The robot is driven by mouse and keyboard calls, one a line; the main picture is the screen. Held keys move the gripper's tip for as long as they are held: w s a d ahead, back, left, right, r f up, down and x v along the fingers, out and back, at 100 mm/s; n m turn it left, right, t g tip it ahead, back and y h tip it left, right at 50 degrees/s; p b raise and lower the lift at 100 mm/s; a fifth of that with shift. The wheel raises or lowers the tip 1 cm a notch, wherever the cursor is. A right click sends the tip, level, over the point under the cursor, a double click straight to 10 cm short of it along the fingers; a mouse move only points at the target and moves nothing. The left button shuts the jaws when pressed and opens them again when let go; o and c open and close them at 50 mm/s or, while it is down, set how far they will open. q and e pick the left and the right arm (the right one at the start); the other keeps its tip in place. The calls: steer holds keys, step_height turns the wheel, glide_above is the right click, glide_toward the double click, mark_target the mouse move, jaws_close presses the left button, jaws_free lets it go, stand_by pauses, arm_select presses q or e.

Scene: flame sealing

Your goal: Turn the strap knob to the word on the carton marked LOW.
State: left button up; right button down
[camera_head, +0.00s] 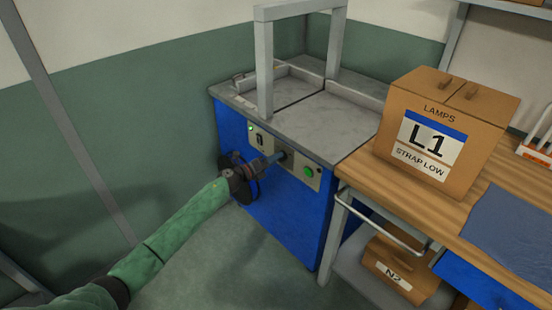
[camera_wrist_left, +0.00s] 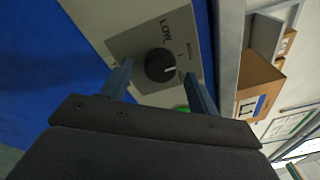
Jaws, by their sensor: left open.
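The carton (camera_head: 437,130) stands on the wooden bench; its label reads "L1" and "STRAP LOW". The strap knob (camera_wrist_left: 159,65) is round and black, on the grey control panel of the blue machine (camera_head: 288,213). Its white pointer mark faces the lower right in the left wrist view, away from the word LOW printed above the knob. Other markings beside it are partly hidden by a finger. My left gripper (camera_head: 274,158) is at the panel, open, with one finger on each side of the knob; I cannot tell whether they touch it. My right gripper is out of view.
A green button (camera_head: 309,171) sits on the panel right of my gripper. A grey frame (camera_head: 264,70) rises over the machine's top. The wooden bench (camera_head: 367,180) adjoins on the right, with a smaller carton marked N2 (camera_head: 398,270) below. The floor at left is clear.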

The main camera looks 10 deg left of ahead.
arm_select(q)
steer(key=shift+w+d, duration=0.5)
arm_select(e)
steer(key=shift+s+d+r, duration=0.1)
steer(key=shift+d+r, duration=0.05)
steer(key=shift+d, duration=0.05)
arm_select(q)
steer(key=shift+c, duration=0.4)
steer(key=c, duration=0.9)
